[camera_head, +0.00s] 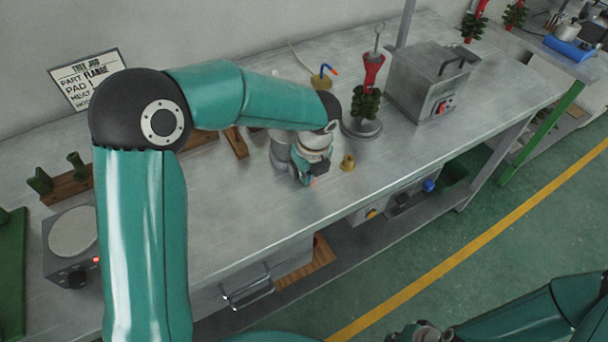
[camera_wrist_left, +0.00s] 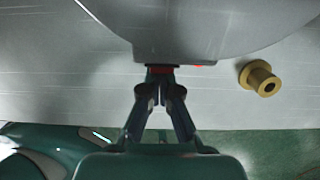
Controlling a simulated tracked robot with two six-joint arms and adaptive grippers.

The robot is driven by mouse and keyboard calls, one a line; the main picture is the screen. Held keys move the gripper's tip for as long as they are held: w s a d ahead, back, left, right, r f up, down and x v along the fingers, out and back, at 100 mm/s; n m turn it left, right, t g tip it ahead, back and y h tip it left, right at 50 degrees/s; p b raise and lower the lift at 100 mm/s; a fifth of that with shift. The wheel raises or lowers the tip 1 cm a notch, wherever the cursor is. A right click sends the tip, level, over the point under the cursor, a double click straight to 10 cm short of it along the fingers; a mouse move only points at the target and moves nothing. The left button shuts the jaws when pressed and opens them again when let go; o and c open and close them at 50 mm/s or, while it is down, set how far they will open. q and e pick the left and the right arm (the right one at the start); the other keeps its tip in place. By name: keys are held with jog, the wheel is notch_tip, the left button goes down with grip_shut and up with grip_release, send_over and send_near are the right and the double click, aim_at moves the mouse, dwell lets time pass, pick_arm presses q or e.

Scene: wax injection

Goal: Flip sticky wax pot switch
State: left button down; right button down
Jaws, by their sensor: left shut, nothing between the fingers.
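A grey round pot (camera_head: 281,148) stands on the metal bench, partly hidden behind my left wrist. In the left wrist view the pot (camera_wrist_left: 190,25) fills the top, with a red switch-like part (camera_wrist_left: 162,69) low on its near side and a small red spot to its right. My left gripper (camera_head: 309,181) is shut and empty, low in front of the pot. In the wrist view its fingertips (camera_wrist_left: 160,80) meet at the red part; whether they touch it I cannot tell. Part of my right wrist or gripper shows at the bottom edge, its fingers unclear.
A hot plate (camera_head: 72,235) sits at left. The bench front edge is close.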

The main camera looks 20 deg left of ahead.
pick_arm(q)
jog(key=shift+r, duration=0.1)
jog(key=shift+w+r+p, duration=0.15)
jog(key=shift+r+p, duration=0.65)
jog(key=shift+r, duration=0.1)
jog(key=shift+s+d, duration=0.2)
jog(key=shift+d, duration=0.05)
jog(key=s+d, duration=0.1)
jog(key=s+d+r, duration=0.1)
jog(key=d, duration=0.1)
jog(key=shift+s, duration=0.1)
notch_tip(320, 180, up, 9)
jog(key=shift+s+d, duration=0.35)
jog(key=shift+d, duration=0.05)
